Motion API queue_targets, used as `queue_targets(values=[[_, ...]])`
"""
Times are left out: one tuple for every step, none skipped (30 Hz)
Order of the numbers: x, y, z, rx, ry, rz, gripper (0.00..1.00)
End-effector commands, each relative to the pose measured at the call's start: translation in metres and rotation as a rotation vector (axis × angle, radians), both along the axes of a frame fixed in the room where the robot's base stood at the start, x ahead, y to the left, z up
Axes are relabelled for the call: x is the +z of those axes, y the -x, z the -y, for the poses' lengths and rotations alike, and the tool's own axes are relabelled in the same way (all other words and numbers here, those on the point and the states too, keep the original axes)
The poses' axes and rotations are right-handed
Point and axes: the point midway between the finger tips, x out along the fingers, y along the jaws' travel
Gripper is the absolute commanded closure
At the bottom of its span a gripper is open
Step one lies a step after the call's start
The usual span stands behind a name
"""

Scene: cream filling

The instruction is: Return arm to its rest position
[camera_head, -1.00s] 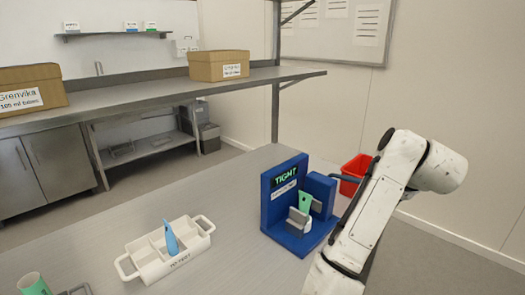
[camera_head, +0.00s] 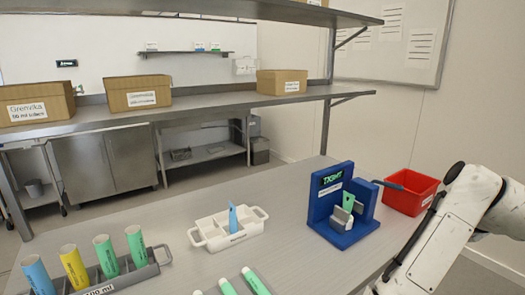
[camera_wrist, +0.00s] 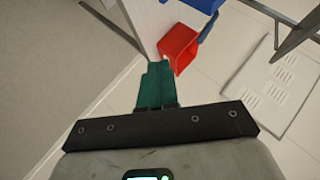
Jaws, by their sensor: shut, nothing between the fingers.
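My gripper (camera_wrist: 156,86) shows in the wrist view with its green fingers together and nothing between them. It points toward the floor beside the table edge, apart from the red bin (camera_wrist: 178,46). In the head view my white arm stands at the right edge, and its gripper end is out of frame.
A white tray (camera_head: 212,242) holds one blue tube. A grey rack (camera_head: 150,272) holds several coloured tubes at the lower left. Green tubes lie at the front edge. The red bin (camera_head: 405,194) is beside the blue stand. Boxes sit on the back shelf.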

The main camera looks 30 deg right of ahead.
Motion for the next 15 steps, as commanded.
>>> queue_targets(values=[[-0.003, 0.0, -0.002, 0.011, 0.008, -0.014, 1.0], [-0.005, -0.001, -0.003, 0.018, 0.014, -0.023, 1.0], [-0.006, -0.001, -0.005, 0.027, 0.021, -0.032, 1.0], [-0.008, -0.001, -0.006, 0.034, 0.027, -0.041, 1.0], [-0.009, -0.002, -0.007, 0.041, 0.032, -0.05, 1.0], [-0.011, -0.002, -0.009, 0.051, 0.039, -0.061, 1.0], [-0.013, -0.002, -0.011, 0.058, 0.045, -0.068, 1.0], [-0.015, -0.003, -0.012, 0.067, 0.051, -0.08, 1.0], [-0.017, -0.004, -0.015, 0.081, 0.06, -0.093, 1.0], [-0.02, -0.004, -0.017, 0.091, 0.067, -0.103, 1.0], [-0.023, -0.004, -0.019, 0.103, 0.075, -0.117, 1.0], [-0.026, -0.005, -0.022, 0.119, 0.085, -0.132, 1.0], [-0.029, -0.006, -0.024, 0.133, 0.093, -0.147, 1.0], [-0.032, -0.006, -0.027, 0.147, 0.101, -0.161, 1.0], [-0.037, -0.007, -0.031, 0.167, 0.114, -0.183, 1.0]])
